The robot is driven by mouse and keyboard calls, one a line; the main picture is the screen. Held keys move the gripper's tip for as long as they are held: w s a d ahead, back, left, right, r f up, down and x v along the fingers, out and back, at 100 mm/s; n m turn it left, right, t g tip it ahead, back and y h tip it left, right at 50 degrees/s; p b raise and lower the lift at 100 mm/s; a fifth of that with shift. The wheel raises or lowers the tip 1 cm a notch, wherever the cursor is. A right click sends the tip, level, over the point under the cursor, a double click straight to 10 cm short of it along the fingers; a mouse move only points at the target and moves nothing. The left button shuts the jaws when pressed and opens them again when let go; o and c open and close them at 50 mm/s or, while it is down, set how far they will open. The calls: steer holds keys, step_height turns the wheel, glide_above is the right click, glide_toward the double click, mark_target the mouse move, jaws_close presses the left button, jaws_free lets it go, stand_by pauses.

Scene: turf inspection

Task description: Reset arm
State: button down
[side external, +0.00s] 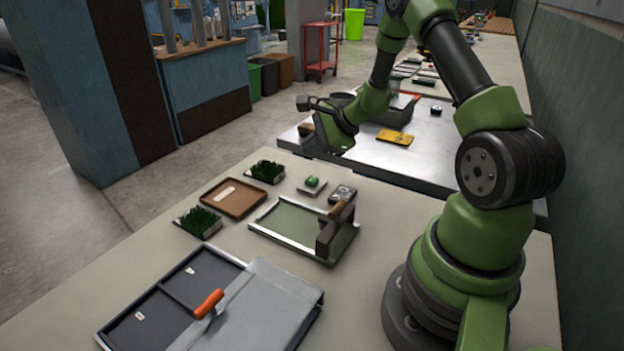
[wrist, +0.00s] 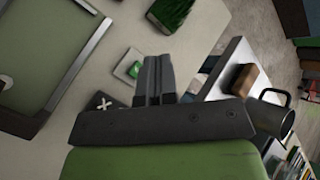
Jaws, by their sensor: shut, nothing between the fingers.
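My gripper (wrist: 158,60) shows in the wrist view with its two dark fingers together and nothing between them. It is above the bench, clear of the objects. In the side external view my arm reaches back over the gap between the near bench (side external: 150,240) and the metal table (side external: 440,150); the fingers cannot be made out there. Below the fingers in the wrist view are a small plate with a green piece (wrist: 133,68) and a turf block (wrist: 170,12).
Turf blocks (side external: 198,222), a brown tray (side external: 235,198), a framed green panel (side external: 290,228) with a brown-handled tool (side external: 326,238), and a dark case (side external: 165,300) with an orange-handled tool (side external: 208,303) occupy the bench. A brown block (wrist: 240,80) lies on the metal table's edge.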

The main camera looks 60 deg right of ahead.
steer(key=s+a+r+n+g+y, duration=0.25)
steer(key=a+r+n, duration=0.75)
steer(key=a+r, duration=0.6)
steer(key=s+a+r+n+h, duration=0.1)
steer(key=s+a+r+n, duration=0.1)
steer(key=s+n, duration=0.3)
steer(key=s+a+r+n+h, duration=0.1)
steer(key=s+a+r+n, duration=0.2)
steer(key=s, duration=0.9)
steer(key=n, duration=0.2)
steer(key=shift+a+r+n+t, duration=0.3)
steer(key=shift+a+r+t, duration=0.05)
